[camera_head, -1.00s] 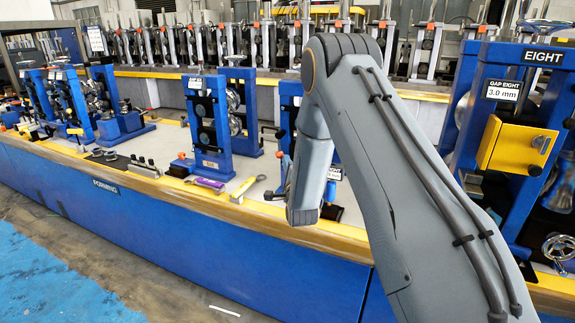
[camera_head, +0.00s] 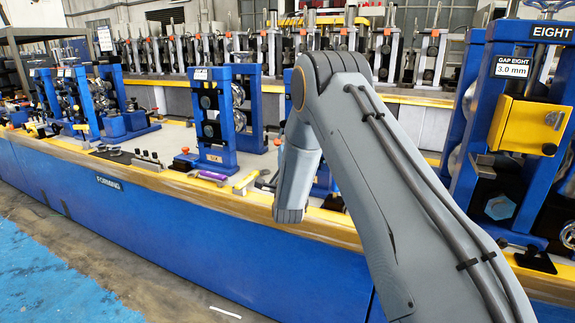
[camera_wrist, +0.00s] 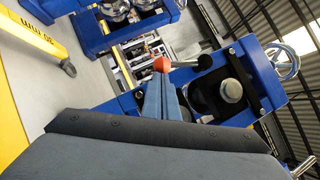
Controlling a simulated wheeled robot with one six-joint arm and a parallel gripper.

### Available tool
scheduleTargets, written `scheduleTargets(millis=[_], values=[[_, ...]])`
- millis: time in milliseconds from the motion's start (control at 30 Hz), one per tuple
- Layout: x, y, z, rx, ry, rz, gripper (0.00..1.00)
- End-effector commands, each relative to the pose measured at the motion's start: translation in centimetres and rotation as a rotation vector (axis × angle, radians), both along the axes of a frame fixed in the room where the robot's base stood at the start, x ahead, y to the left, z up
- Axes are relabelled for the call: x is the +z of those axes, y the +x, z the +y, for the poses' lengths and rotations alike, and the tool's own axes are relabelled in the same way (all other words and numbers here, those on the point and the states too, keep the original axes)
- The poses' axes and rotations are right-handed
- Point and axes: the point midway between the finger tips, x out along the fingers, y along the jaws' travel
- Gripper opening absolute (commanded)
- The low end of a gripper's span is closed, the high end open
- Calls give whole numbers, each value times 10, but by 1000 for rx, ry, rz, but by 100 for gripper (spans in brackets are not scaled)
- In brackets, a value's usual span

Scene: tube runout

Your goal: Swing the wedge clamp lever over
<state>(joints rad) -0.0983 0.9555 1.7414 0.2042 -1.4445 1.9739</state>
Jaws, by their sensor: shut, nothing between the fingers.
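A lever with a red ball knob (camera_wrist: 162,65) and a dark rod shows in the wrist view, on a blue roll stand (camera_wrist: 215,85). I take it for the wedge clamp lever. My gripper (camera_wrist: 160,82) is shut and empty, its narrow fingers pointing up the picture. The fingertips are just below the red knob in the picture; whether they touch it I cannot tell. In the head view my arm hides the gripper and most of the blue stand (camera_head: 322,180) behind it.
Another blue stand (camera_head: 215,120) stands left of my arm. A purple-handled tool (camera_head: 208,179) and a yellow hammer-like tool (camera_head: 246,181) lie near the bench's yellow front edge (camera_head: 150,180). The tall blue EIGHT stand (camera_head: 515,110) with a yellow box is at right.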

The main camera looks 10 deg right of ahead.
Motion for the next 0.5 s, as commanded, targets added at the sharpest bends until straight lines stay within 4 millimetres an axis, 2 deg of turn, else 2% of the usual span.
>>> scheduleTargets(millis=[167, 500], values=[[-5, 12, 14, 2, 121, -92, 0], [3, 29, 38, 3, 383, -283, 0]])
